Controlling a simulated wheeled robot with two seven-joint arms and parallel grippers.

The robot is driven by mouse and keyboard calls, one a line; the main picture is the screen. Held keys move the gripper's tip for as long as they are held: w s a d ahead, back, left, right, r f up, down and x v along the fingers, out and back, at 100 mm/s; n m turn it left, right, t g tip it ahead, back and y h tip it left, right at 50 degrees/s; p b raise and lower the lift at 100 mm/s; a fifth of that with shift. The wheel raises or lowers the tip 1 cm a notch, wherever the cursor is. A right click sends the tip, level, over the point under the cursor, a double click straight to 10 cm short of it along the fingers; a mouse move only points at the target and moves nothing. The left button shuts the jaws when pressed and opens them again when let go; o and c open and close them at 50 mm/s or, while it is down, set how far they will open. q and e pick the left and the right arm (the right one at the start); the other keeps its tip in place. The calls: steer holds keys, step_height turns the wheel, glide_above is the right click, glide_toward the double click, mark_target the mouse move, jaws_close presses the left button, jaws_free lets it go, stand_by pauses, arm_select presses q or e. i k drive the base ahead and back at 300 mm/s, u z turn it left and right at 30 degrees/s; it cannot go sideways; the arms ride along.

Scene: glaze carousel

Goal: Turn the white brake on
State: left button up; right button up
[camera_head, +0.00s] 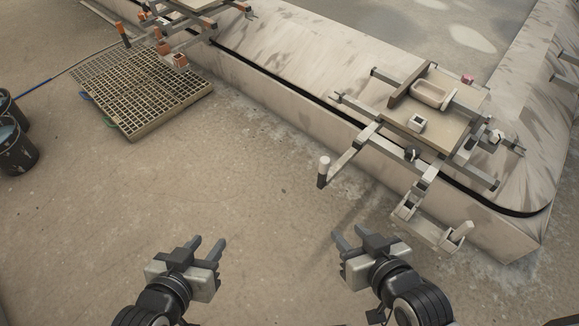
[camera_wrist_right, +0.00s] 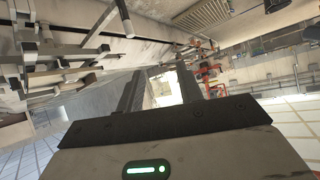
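In the head view a carriage (camera_head: 437,137) sits on the pale stone-like kerb at the right. A handle with a white top and dark lower part (camera_head: 323,171) stands upright at the end of its left arm. A pale lever (camera_head: 461,232) tilts up from a grey bracket (camera_head: 421,230) at its front. I cannot tell which of these is the white brake. My left gripper (camera_head: 207,247) is open and empty, low and left of the carriage. My right gripper (camera_head: 354,237) is open and empty, below the white-topped handle and left of the bracket, apart from both.
A tray and a small pink item (camera_head: 467,79) are on the carriage. A second carriage (camera_head: 184,14) stands at the top left. A floor grate (camera_head: 142,88) and dark buckets (camera_head: 16,148) are at the left. The floor between the grate and my grippers is clear.

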mark_target(324, 161)
steer(key=u, duration=0.25)
steer(key=i, duration=0.7)
steer(key=z, duration=0.6)
steer(key=i, duration=0.5)
steer(key=z, duration=0.05)
